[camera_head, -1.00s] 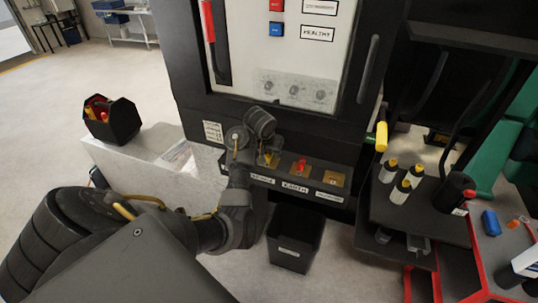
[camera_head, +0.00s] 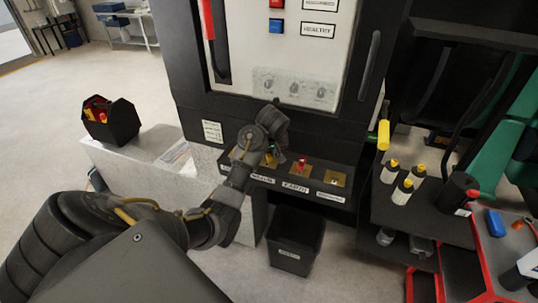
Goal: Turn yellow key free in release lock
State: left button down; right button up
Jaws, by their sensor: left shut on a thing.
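A shelf with several brass lock plates runs along the foot of the dark cabinet. The yellow key (camera_head: 269,158) shows only in part at the leftmost lock, beneath my left gripper (camera_head: 268,152), which is shut on it. The gripper and wrist hide most of that lock, and I cannot tell how far the key is turned. A red key (camera_head: 301,163) stands in the middle lock, above the label EARTH. The right lock plate (camera_head: 334,179) shows no key. My right gripper is not in view.
A black box with red and yellow items (camera_head: 112,122) sits on a pale plinth (camera_head: 135,150) at left. A black bin (camera_head: 294,245) stands below the locks. At right, a dark shelf holds several yellow-capped bottles (camera_head: 402,190), beside a red cart (camera_head: 500,245).

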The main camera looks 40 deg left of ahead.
pick_arm(q)
jog(key=shift+a+r+n+g+y, duration=0.15)
jog(key=shift+n+g+y, duration=0.2)
jog(key=shift+n, duration=0.65)
jog(key=n+g+p, duration=0.1)
jog(key=n+p, duration=0.1)
jog(key=n, duration=0.1)
jog(key=n+g+p, duration=0.2)
jog(key=n, duration=0.2)
jog(key=shift+r+n+y, duration=0.15)
jog(key=shift+n+y, duration=0.1)
jog(key=shift+n, duration=0.05)
jog(key=shift+n+g+p, duration=0.45)
jog(key=shift+n+p, duration=0.05)
jog(key=shift+n, duration=0.7)
jog(key=shift+f+n, duration=0.3)
jog(key=shift+n, duration=0.1)
jog(key=c, duration=1.2)
grip_release()
